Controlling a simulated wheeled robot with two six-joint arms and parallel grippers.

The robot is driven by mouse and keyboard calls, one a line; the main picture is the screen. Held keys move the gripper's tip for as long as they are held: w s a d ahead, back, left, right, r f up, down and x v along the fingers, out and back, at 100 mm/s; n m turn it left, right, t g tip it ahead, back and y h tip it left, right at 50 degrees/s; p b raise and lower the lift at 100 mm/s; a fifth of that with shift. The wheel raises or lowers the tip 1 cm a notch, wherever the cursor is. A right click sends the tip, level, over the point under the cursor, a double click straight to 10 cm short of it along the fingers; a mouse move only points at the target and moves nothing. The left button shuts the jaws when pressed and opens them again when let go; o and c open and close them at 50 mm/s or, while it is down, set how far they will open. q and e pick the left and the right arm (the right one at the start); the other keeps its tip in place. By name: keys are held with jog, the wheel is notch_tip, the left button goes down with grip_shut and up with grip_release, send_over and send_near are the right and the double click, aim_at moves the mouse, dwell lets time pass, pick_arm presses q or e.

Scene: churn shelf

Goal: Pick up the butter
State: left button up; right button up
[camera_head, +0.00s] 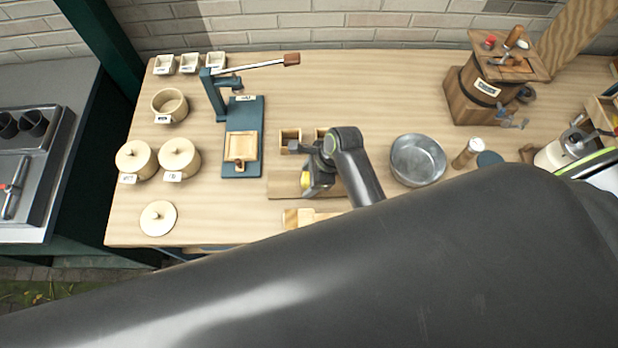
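A small yellow piece that looks like the butter (305,180) shows at the left side of my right gripper (313,188). Most of it is hidden by the gripper. My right gripper points down over a wooden board (285,186) in the middle of the table. Its fingertips are small and partly hidden, so I cannot tell whether they are open or shut on the yellow piece. My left gripper is not in view.
A teal press (243,115) with a long lever stands left of the gripper, near two lidded pots (180,155). Small wooden boxes (290,139) stand behind the gripper. A metal bowl (418,160) is to its right, a wooden churn (480,95) further back. My dark arm covers the foreground.

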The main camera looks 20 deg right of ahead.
jog(key=c, duration=0.9)
jog(key=shift+r, duration=0.1)
